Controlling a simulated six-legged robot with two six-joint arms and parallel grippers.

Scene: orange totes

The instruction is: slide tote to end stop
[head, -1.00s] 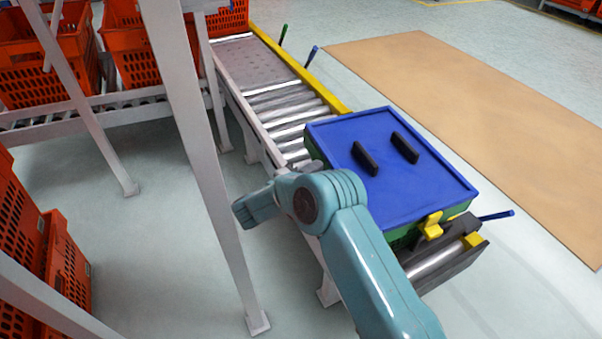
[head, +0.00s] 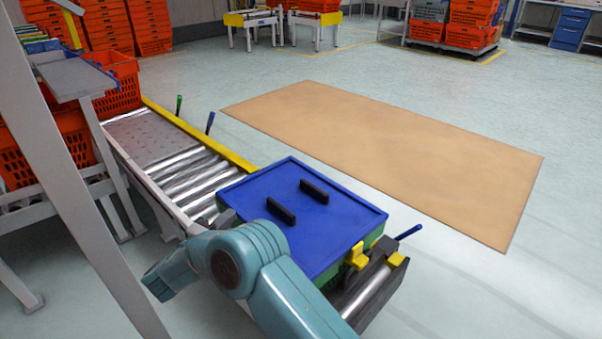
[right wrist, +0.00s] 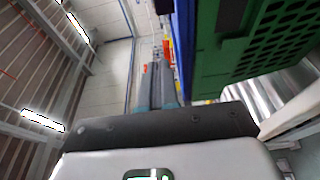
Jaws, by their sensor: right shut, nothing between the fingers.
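The tote is green with a blue lid (head: 320,235) and two black handles. It sits on the near end of the roller conveyor (head: 190,178). A dark end piece with yellow blocks (head: 397,259) stands at the conveyor's near end, and a bare roller shows between it and the tote. My right gripper (head: 228,216) is at the tote's left side, mostly hidden behind my arm. In the right wrist view its fingers (right wrist: 160,55) are shut and empty beside the tote's green wall (right wrist: 235,50). I cannot tell whether they touch it. My left gripper is out of view.
A grey frame post (head: 75,190) stands left of my arm, with orange crates (head: 60,150) on a rack behind it. A yellow rail (head: 200,134) with upright levers edges the conveyor. A tan mat (head: 390,155) lies on open floor to the right.

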